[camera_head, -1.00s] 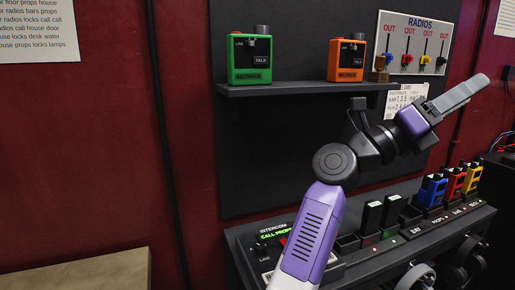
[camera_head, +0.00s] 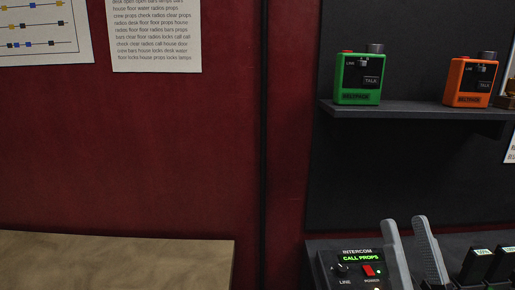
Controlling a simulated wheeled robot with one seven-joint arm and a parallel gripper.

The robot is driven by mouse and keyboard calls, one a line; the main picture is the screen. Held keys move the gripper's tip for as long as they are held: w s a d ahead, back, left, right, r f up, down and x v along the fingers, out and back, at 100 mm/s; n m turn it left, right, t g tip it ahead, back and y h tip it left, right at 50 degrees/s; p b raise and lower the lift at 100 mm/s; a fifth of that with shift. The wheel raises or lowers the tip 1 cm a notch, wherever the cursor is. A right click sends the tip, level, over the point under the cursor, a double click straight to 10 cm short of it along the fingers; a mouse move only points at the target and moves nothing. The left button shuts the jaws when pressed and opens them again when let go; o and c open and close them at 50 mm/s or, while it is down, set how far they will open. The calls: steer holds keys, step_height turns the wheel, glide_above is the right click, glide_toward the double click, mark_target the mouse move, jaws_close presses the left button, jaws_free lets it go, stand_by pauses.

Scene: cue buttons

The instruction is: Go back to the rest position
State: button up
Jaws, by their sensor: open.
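My gripper (camera_head: 405,223) shows at the bottom, right of centre, as two grey fingers pointing up. The fingers are apart, with nothing seen between them. They are beside the right edge of the intercom box (camera_head: 343,270) in the picture; I cannot tell if they touch it. The rest of my arm is out of view below the frame.
The intercom display reads CALL PROPS, above a red power switch (camera_head: 368,270). A green beltpack (camera_head: 358,80) and an orange beltpack (camera_head: 470,82) stand on a dark shelf (camera_head: 400,107). A tan surface (camera_head: 110,262) lies lower left. Papers (camera_head: 155,35) hang on the red wall.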

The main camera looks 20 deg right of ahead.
steer(key=s+a+f+n+g+y+p, duration=0.1)
steer(key=s+a+f+n+g+y, duration=0.2)
steer(key=s+f, duration=0.45)
steer(key=s+a+f+n+g+y+p, duration=0.1)
steer(key=s+a+f+g+y, duration=0.1)
steer(key=s+a+f+g, duration=0.6)
steer(key=s+f+m+p, duration=0.1)
steer(key=s+f, duration=0.6)
steer(key=s, duration=0.1)
steer(key=shift+s+g, duration=0.15)
steer(key=shift+g, duration=0.15)
